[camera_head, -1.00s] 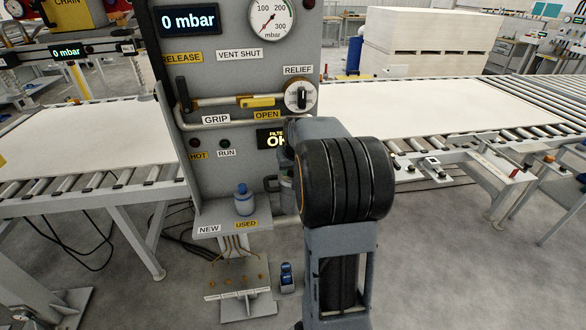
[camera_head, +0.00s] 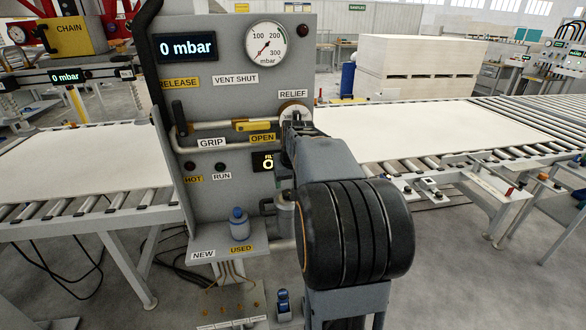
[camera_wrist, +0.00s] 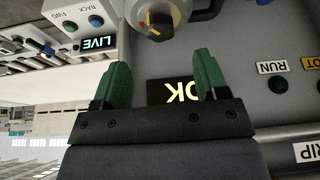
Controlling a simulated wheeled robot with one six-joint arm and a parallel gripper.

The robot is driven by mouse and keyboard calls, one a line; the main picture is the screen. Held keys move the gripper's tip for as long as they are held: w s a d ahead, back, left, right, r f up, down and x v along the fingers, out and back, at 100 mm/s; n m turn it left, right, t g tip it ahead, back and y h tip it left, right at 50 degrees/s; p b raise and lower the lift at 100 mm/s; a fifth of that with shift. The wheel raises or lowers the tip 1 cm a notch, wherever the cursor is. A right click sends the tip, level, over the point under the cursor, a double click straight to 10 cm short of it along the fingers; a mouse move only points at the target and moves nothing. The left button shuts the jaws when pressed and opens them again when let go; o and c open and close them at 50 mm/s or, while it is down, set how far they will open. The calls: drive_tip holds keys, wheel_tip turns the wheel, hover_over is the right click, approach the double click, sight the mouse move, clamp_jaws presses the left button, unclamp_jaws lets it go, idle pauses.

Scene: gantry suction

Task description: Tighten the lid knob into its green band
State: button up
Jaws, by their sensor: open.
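In the wrist view the lid knob (camera_wrist: 160,22) is a dark round knob with a yellow pointer, cut by the top edge. I cannot make out its green band clearly. My gripper (camera_wrist: 158,62) has two green fingers, spread apart with nothing between them. The knob lies beyond the fingertips, apart from them. In the head view my arm reaches the panel just below the RELIEF label and covers much of the relief dial (camera_head: 294,109). The grey filter canister (camera_head: 284,216) is partly hidden behind my arm there, and its lid is covered.
The grey panel (camera_head: 235,100) carries a gauge, pipes and a yellow valve handle (camera_head: 253,125). The filter display (camera_wrist: 172,92) lies behind the fingers. A blue filter (camera_head: 239,225) stands on the shelf. Conveyors with white sheets flank the panel.

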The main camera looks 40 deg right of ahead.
drive_tip(key=v, duration=0.7)
drive_tip(key=shift+r, duration=0.1)
idle(0.4)
drive_tip(key=s+a+f+n, duration=0.1)
drive_tip(key=s+a+f, duration=0.2)
drive_tip(key=a, duration=0.4)
drive_tip(key=s+a+f+n+y, duration=0.1)
drive_tip(key=s+a+f+n, duration=0.1)
drive_tip(key=s+a+f, duration=0.2)
drive_tip(key=s+a+f+n, duration=0.1)
drive_tip(key=s+a+f, duration=0.3)
drive_tip(key=a, duration=0.6)
drive_tip(key=shift+s+f+n+y, duration=0.3)
drive_tip(key=shift+s+y, duration=0.1)
drive_tip(key=shift+s, duration=0.7)
drive_tip(key=shift+a, duration=0.1)
